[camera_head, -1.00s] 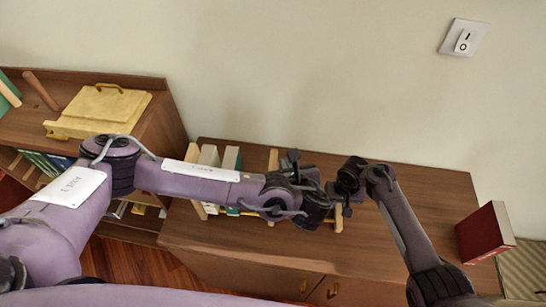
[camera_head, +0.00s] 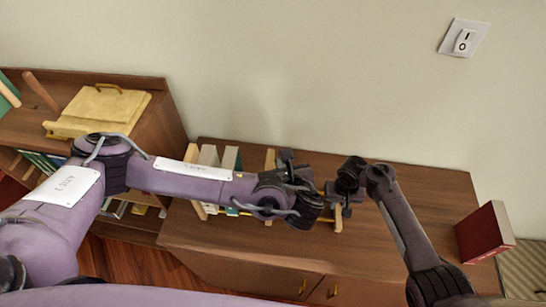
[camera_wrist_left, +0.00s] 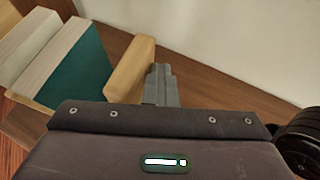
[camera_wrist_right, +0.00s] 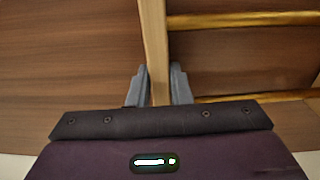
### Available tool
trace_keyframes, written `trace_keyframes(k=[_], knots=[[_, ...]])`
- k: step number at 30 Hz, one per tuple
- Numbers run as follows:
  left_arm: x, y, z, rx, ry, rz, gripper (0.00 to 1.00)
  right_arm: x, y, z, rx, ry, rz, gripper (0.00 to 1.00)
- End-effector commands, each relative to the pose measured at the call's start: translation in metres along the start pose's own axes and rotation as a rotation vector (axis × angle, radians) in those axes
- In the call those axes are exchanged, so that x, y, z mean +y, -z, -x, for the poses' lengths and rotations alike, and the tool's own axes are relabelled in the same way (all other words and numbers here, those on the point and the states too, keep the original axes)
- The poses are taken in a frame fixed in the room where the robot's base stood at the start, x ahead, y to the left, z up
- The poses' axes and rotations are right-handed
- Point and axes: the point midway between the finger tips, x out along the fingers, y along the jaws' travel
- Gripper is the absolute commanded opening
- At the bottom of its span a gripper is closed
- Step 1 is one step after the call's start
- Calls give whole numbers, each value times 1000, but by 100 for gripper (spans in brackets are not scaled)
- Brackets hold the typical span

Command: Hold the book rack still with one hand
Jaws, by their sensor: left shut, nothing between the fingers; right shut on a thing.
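The book rack (camera_head: 338,220) is light wood with upright panels and yellow rods, standing on the brown cabinet top. Several pale and green books (camera_head: 230,160) stand in its left part. My right gripper (camera_wrist_right: 158,88) is shut on the rack's right end panel, which passes between its fingers in the right wrist view. My left gripper (camera_wrist_left: 162,85) is shut and empty, close beside the rack's middle panel (camera_wrist_left: 132,68); whether they touch is unclear. In the head view, my left gripper (camera_head: 287,156) is behind the rack's rods, and my left arm hides part of the rack.
A red book (camera_head: 484,233) stands at the right end of the cabinet top (camera_head: 420,190). A taller shelf with a yellow box (camera_head: 98,110) is at the left. The wall with a light switch (camera_head: 464,38) is behind. The cabinet top right of the rack has free room.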

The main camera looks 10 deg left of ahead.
Motion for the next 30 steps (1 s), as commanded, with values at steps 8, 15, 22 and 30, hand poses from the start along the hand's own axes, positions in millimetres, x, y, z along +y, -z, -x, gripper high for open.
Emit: trace_keyframes(k=[8, 15, 22, 30], knots=[[17, -3, -6, -4, -11, -1, 0, 3, -1, -2, -4, -5, -3, 0], [28, -5, -10, -5, -12, 0, 0, 4, -1, -2, -4, -5, -4, 0], [40, -7, -13, -5, -11, -1, 0, 4, -1, -2, -4, -6, -4, 0], [53, -9, -16, -6, -12, -1, 0, 4, -1, -2, -5, -7, -4, 0]])
